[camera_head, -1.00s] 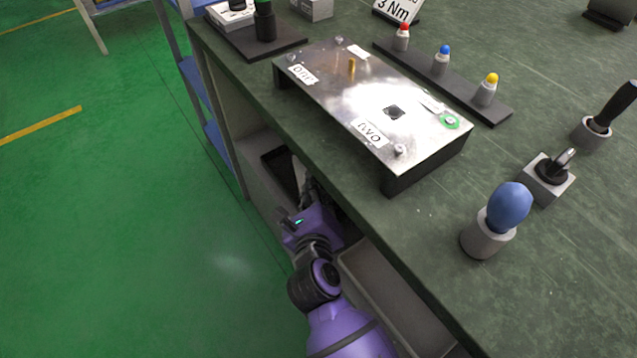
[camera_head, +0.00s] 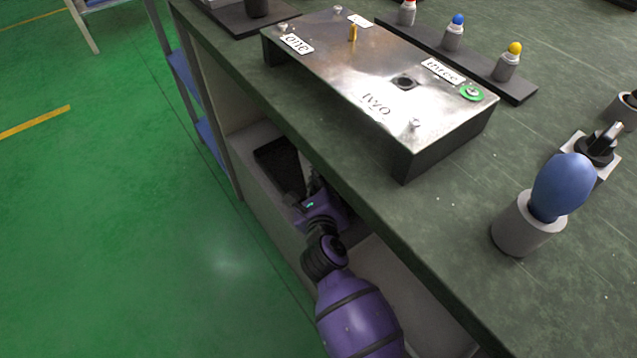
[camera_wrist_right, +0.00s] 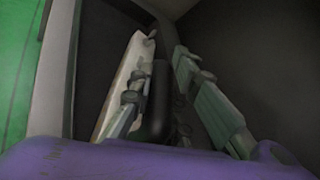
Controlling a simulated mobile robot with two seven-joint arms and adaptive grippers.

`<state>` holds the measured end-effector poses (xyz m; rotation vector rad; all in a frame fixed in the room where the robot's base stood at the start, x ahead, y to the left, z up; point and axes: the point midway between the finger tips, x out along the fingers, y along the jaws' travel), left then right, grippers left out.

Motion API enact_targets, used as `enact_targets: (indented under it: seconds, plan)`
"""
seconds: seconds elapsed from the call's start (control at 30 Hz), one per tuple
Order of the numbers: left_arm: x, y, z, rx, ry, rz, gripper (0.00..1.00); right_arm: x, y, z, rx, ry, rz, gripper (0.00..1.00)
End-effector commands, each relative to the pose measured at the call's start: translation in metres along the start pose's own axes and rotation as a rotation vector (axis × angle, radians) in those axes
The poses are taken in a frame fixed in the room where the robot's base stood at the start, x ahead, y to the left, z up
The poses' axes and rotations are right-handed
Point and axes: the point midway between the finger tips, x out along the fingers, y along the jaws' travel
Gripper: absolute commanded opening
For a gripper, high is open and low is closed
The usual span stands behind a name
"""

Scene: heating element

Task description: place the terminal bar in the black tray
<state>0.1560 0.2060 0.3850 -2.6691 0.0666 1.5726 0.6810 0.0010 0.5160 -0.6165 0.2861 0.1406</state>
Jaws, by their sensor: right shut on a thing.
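The black tray (camera_head: 279,160) lies on the shelf under the bench top, at the left end of the opening. My right gripper (camera_head: 308,176) reaches in under the bench edge at the tray's right side. In the right wrist view, my right gripper (camera_wrist_right: 162,85) has its fingers around a narrow part and is shut on it. A long pale bar (camera_wrist_right: 122,75), which I take for the terminal bar, runs along the left finger. A dark rounded piece shows between the fingers. The bar's far end and its contact with the tray are unclear. My left gripper is not in view.
The bench top's front edge (camera_head: 365,215) overhangs the shelf. A metal-topped box (camera_head: 350,75) with labels stands on the bench. A blue-topped tool in a grey holder (camera_head: 522,228) is at the right. Green floor is free at left.

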Motion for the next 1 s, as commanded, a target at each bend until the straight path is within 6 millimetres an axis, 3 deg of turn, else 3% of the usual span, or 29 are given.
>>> enact_targets:
  seconds: [0.1, 0.13, 0.3, 0.67, 0.77, 1.0]
  plan:
    - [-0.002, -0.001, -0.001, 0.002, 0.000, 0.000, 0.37, -0.001, -0.001, 0.000, -0.001, 0.002, 0.001, 0.00]
    - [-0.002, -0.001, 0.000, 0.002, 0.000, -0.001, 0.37, -0.001, 0.000, -0.001, -0.001, 0.005, 0.001, 0.18]
    - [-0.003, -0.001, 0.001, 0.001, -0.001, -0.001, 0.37, -0.001, -0.001, 0.000, -0.001, 0.004, 0.001, 0.37]
    - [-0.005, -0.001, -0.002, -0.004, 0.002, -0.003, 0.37, -0.006, -0.001, 0.000, -0.002, 0.004, 0.001, 0.37]
    - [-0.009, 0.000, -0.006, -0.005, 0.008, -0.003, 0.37, -0.020, -0.002, 0.001, -0.002, 0.004, 0.000, 0.37]
    - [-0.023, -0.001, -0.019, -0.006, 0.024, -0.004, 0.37, -0.071, -0.002, 0.002, -0.001, 0.004, 0.001, 0.37]
